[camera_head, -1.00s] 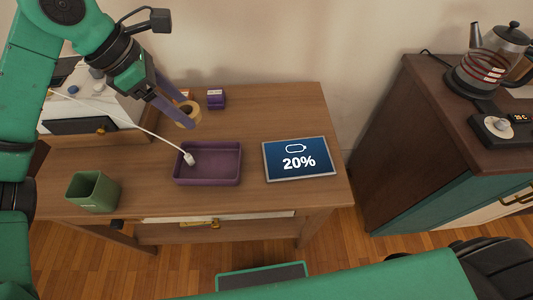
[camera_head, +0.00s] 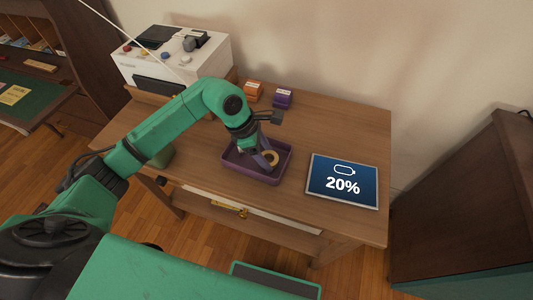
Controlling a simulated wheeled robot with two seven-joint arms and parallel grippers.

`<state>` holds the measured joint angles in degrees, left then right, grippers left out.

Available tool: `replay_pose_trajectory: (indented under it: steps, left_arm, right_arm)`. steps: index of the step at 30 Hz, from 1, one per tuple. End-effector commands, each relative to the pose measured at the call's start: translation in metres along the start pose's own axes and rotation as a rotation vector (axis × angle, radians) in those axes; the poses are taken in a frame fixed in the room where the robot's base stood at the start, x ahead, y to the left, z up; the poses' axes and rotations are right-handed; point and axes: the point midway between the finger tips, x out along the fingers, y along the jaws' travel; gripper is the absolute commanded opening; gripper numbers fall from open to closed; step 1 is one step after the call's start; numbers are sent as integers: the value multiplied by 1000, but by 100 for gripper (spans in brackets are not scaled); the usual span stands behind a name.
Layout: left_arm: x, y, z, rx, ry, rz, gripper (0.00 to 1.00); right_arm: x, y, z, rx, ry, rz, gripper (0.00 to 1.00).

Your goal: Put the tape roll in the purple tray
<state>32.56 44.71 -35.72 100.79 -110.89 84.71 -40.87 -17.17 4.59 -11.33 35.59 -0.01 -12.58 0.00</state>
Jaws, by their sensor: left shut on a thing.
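The purple tray (camera_head: 240,171) stands on the wooden desk, left of the tablet. My left gripper (camera_head: 268,161) reaches into the space over the tray from above, its fingers pointing down. It is shut on the tan tape roll (camera_head: 273,157), which is at the tray's right part, within its outline in the head view. I cannot tell whether the roll touches the tray floor. My left arm hides the tray's back left part. My right gripper is not in view.
A tablet (camera_head: 342,182) reading 20% lies right of the tray. An orange box (camera_head: 253,91) and a purple box (camera_head: 282,98) stand behind it. A white machine (camera_head: 172,62) is at the back left.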

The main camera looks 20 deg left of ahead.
Motion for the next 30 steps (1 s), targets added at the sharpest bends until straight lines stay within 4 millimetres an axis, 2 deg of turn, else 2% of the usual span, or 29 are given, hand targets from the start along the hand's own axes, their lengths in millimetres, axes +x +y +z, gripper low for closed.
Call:
replay_pose_trajectory:
  steps: [10, 11, 12, 13, 21, 25, 28, 30]
  left_arm:
    - [8, 0, -3, 2, -1, 2, 13]
    - [7, 0, -3, 1, -1, 2, 69]
    - [6, 0, -2, 1, -1, 2, 85]
    - [6, 0, -2, 1, -1, 2, 95]
    - [6, 0, -2, 1, -1, 1, 95]
    - [-1, 1, -1, 1, -1, 3, 95]
    - [-20, 2, -2, 2, -1, 6, 95]
    - [-39, 2, -2, 3, -1, 8, 95]
  right_arm:
    - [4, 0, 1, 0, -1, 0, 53]
    - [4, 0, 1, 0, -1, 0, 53]
    - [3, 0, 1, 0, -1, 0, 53]
    - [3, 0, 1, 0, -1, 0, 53]
    - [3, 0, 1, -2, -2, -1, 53]
    - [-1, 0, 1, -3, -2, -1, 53]
    - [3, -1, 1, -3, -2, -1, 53]
    - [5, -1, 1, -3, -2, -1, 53]
